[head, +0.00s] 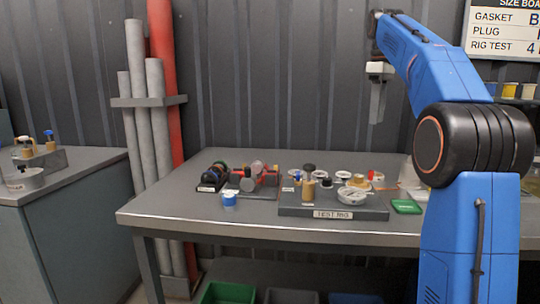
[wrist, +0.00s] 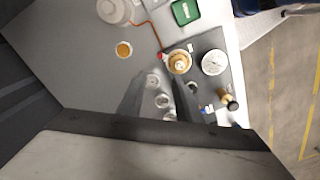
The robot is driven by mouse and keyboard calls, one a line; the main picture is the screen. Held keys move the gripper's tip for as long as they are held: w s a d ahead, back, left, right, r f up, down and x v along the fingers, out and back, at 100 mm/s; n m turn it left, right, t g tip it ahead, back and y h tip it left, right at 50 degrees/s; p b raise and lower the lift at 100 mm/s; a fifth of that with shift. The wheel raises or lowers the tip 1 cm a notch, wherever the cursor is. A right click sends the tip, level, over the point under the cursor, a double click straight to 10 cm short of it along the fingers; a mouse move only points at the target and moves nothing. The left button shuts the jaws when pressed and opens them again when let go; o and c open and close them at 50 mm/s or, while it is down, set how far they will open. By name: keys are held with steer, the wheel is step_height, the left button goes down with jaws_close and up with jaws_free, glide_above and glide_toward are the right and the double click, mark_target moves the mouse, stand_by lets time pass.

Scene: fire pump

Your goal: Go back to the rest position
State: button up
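My gripper (head: 377,108) hangs pointing down, high above the back right of the workbench (head: 240,161) in the head view, clear of everything on it. In the wrist view my gripper (wrist: 160,88) shows two grey fingers apart, with nothing held between them. Through the gap I see small round parts far below on the bench. The grey test rig (head: 333,212) stands on the bench and carries a pressure gauge (head: 353,196), a brass part and several small fittings. The gauge also shows in the wrist view (wrist: 214,62).
A second bench (head: 70,180) stands at left. The air around my gripper is free.

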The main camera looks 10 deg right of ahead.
steer(key=s+a+f+m+t, duration=0.1)
steer(key=s+a+f+m, duration=0.1)
steer(key=s+a+f, duration=0.6)
steer(key=s+a+f+m+t, duration=0.25)
steer(key=s+f, duration=0.25)
steer(key=s, duration=0.6)
steer(key=s+a+f+m, duration=0.2)
steer(key=s+f, duration=0.6)
steer(key=f, duration=0.4)
steer(key=s+a+f+m+t, duration=0.1)
steer(key=s+a+f+m, duration=0.1)
steer(key=s+f, duration=0.7)
step_height(320, 180, down, 4)
steer(key=shift+s+a+r, duration=0.2)
steer(key=shift+s+a, duration=0.05)
steer(key=shift+a, duration=0.5)
